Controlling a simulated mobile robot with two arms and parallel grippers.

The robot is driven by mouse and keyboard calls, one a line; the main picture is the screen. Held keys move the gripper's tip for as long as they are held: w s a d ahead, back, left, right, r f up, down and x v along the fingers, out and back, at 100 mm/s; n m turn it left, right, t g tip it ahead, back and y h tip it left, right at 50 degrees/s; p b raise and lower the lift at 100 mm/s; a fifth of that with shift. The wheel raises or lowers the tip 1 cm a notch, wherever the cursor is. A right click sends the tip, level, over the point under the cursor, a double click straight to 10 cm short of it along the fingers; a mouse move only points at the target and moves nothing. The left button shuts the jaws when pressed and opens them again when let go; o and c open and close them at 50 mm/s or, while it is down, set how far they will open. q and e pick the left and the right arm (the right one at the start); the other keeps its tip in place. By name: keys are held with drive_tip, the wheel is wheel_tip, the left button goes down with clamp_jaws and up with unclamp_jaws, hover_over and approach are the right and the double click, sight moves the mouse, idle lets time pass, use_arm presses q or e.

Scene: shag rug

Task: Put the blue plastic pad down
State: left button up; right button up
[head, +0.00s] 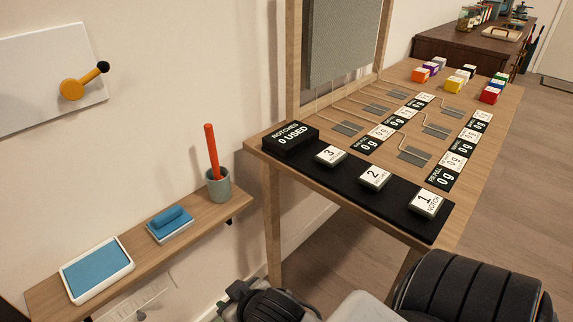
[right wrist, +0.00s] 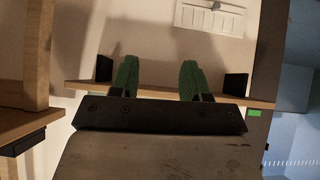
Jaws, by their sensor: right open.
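In the head view, a flat blue pad (head: 97,268) lies in a white-rimmed tray at the left end of the wooden wall shelf (head: 203,211). A smaller blue block with a rounded blue handle (head: 170,219) sits on the shelf to its right. I cannot tell which of the two is the plastic pad. My right gripper (right wrist: 157,70) shows in the right wrist view with its two green fingers apart and nothing between them. A wooden board crosses that view behind the fingers. My left gripper is not in view.
A grey-green cup (head: 218,186) with an orange-red stick stands at the shelf's right end. A wooden table (head: 262,149) to the right holds a black mat, numbered cards and coloured blocks. Shelf gaps between items are bare.

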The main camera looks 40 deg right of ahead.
drive_tip(key=s+d+f+g, duration=0.1)
drive_tip(key=s+f+g, duration=0.1)
drive_tip(key=s, duration=0.4)
drive_tip(key=s+d+f+n+g, duration=0.1)
drive_tip(key=s+f+g, duration=0.1)
drive_tip(key=s, duration=0.4)
drive_tip(key=shift+d+g, duration=0.15)
drive_tip(key=shift+g, duration=0.75)
drive_tip(key=shift+w, duration=0.15)
